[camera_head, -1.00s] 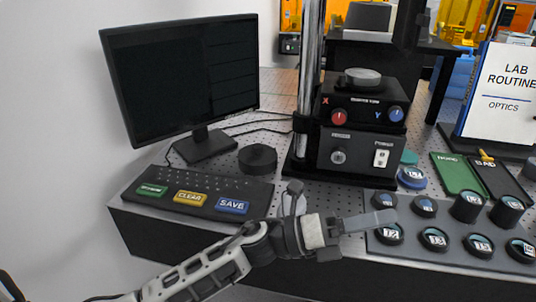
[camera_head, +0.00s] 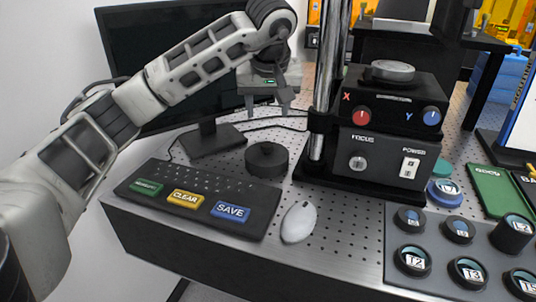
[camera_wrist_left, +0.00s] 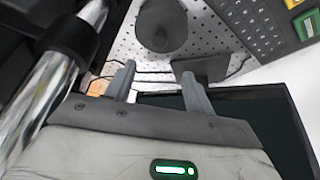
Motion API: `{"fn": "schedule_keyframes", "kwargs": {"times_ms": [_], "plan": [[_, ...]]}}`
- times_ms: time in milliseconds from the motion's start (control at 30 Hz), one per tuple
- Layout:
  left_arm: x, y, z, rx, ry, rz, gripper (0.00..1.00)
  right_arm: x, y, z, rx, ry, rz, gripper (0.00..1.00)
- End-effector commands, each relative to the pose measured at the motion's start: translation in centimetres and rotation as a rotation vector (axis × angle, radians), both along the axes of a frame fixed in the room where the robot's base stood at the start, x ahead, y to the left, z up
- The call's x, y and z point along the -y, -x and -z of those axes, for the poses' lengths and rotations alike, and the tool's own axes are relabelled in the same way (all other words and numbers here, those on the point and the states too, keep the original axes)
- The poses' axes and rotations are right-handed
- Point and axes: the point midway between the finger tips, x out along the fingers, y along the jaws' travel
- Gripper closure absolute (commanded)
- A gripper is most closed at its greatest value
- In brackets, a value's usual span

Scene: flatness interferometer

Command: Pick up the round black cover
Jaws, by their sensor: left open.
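The round black cover (camera_head: 267,159) is a short dark disc on the perforated metal table, between the keyboard and the microscope-like instrument. My left gripper (camera_head: 267,108) is open and empty above it, in front of the monitor, with its fingers pointing down. In the left wrist view the cover (camera_wrist_left: 163,25) shows beyond the two spread fingertips of the left gripper (camera_wrist_left: 158,72), apart from them. My right gripper is not in view.
The chrome column (camera_head: 325,95) and instrument (camera_head: 378,150) stand close right of the cover. The monitor (camera_head: 150,70) is behind left. The keyboard (camera_head: 200,195) and white mouse (camera_head: 299,222) lie in front. Labelled round parts sit on a grey tray (camera_head: 405,285) at right.

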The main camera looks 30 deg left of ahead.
Motion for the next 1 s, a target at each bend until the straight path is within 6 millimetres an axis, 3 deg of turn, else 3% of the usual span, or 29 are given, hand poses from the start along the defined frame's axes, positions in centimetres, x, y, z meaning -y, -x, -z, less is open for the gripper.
{"fn": "schedule_keyframes", "kwargs": {"times_ms": [100,300,567,800,1000], "plan": [[-0.7,-0.8,2.5,-0.006,0.002,-0.001,0.47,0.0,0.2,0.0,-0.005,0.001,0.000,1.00],[-1.4,-2.0,5.5,-0.002,0.004,0.001,0.47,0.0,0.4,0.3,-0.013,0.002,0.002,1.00],[-1.8,-2.5,7.3,-0.002,0.003,-0.001,0.47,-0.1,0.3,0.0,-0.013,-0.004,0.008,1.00],[-2.5,-3.5,10.5,-0.001,0.005,-0.001,0.47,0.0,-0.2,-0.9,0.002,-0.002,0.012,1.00],[-2.7,-3.8,11.2,0.001,0.005,0.002,0.47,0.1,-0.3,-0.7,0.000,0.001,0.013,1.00]]}}
